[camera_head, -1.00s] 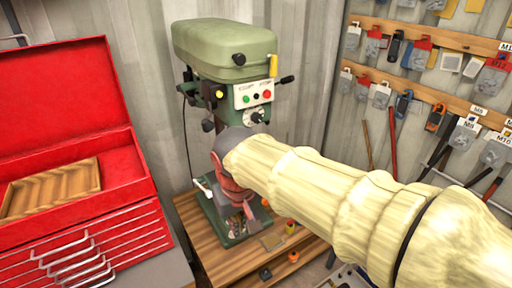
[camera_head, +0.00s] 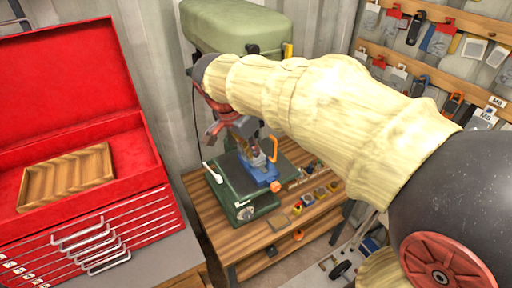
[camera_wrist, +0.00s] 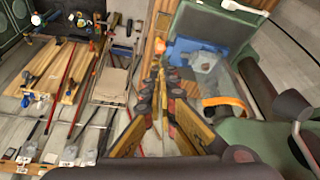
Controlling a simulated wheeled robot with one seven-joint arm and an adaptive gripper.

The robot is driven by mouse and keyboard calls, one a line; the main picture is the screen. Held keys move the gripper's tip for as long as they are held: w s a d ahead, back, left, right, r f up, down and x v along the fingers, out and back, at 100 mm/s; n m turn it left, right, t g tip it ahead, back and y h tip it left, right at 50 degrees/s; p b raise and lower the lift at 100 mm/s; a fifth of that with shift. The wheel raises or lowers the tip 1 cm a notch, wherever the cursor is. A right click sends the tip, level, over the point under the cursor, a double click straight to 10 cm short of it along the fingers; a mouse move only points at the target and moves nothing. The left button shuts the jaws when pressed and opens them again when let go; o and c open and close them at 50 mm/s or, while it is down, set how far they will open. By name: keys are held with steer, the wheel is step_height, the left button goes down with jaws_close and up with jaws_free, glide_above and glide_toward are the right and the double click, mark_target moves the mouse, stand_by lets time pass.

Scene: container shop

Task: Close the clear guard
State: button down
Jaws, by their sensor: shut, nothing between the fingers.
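The green drill press (camera_head: 232,28) stands on the wooden bench, partly hidden behind my arm. A blue vise (camera_head: 262,172) sits on its table; a blue part also shows in the wrist view (camera_wrist: 188,52). An orange curved piece (camera_head: 273,149) stands beside the vise and shows in the wrist view (camera_wrist: 226,103) by a pale, see-through-looking shape. This may be the clear guard; its outline and position are hard to tell. My gripper (camera_head: 243,130) is above the vise, in front of the press. In the wrist view its fingers (camera_wrist: 159,70) are together and empty, left of the orange piece.
A red toolbox (camera_head: 70,70) with an open lid and a wooden tray (camera_head: 66,176) stands at the left. Small coloured items (camera_head: 320,192) lie on the bench (camera_head: 225,225) right of the press. Tool boards (camera_head: 450,78) hang at the right.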

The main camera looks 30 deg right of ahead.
steer(key=w+d+f+p, duration=0.1)
steer(key=w+d+f, duration=0.1)
steer(key=d+f, duration=0.4)
steer(key=shift+d+f, duration=0.2)
steer(key=shift+f, duration=0.35)
steer(key=shift+w+d, duration=0.1)
steer(key=shift+w, duration=0.05)
steer(key=n+t+y, duration=0.1)
steer(key=n+t, duration=0.1)
steer(key=n, duration=0.4)
glide_above(269, 155)
steer(key=s+d, duration=0.1)
steer(key=d, duration=0.3)
steer(key=shift+w+d+n+y, duration=0.5)
steer(key=shift+w+d+n, duration=0.55)
steer(key=shift+d+n, duration=0.1)
